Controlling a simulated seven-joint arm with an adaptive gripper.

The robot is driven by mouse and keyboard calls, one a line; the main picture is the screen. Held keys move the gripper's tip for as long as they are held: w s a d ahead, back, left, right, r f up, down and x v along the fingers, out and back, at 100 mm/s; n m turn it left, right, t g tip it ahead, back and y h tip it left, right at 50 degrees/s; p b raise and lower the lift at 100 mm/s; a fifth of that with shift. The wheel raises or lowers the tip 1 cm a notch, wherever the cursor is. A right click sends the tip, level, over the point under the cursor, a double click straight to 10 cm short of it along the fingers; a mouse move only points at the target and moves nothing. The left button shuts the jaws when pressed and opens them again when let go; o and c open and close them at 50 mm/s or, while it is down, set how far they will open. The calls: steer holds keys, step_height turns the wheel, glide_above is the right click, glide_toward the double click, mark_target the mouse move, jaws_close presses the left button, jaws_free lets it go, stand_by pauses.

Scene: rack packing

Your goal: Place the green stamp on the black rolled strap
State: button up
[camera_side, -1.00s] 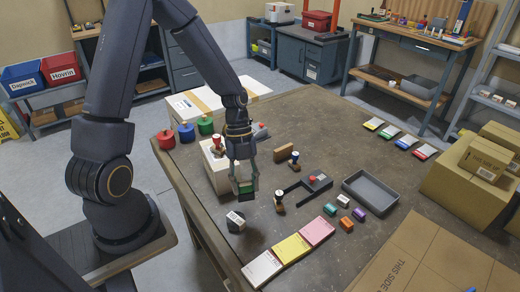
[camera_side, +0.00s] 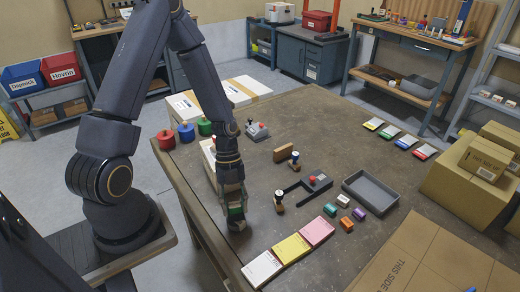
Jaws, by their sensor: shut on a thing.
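The green stamp (camera_side: 237,213) is a small green block between the fingers of my gripper (camera_side: 236,210). My gripper points down and is shut on it, and the fingers hide part of it. The black rolled strap (camera_side: 237,226) is a dark, low, round thing on the table's near left part. The stamp is directly over the strap, very close to its top. I cannot tell whether they touch. The strap's white label is hidden behind the stamp and fingers.
A white box (camera_side: 209,156) stands behind my gripper. White, yellow and pink pads (camera_side: 292,248) lie to the front right. A wooden-handled stamper (camera_side: 279,202) and black bracket (camera_side: 308,189) are close on the right. Small coloured blocks (camera_side: 346,224) lie by a grey tray (camera_side: 370,190).

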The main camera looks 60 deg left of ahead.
steer(key=shift+f, duration=0.1)
steer(key=o, duration=1.1)
steer(key=shift+o, duration=0.2)
steer(key=v, duration=1.2)
steer(key=s+d+r+n+t+y, duration=0.2)
steer(key=s+r+n+t, duration=0.1)
steer(key=r+n, duration=0.6)
steer(key=s+d+r+n+t+y, duration=0.2)
steer(key=s+d+r+n+t, duration=0.1)
steer(key=r+n, duration=0.7)
steer(key=shift+s+d+n+t, duration=0.3)
steer(key=shift+n+t, duration=0.3)
steer(key=shift+n, duration=1.2)
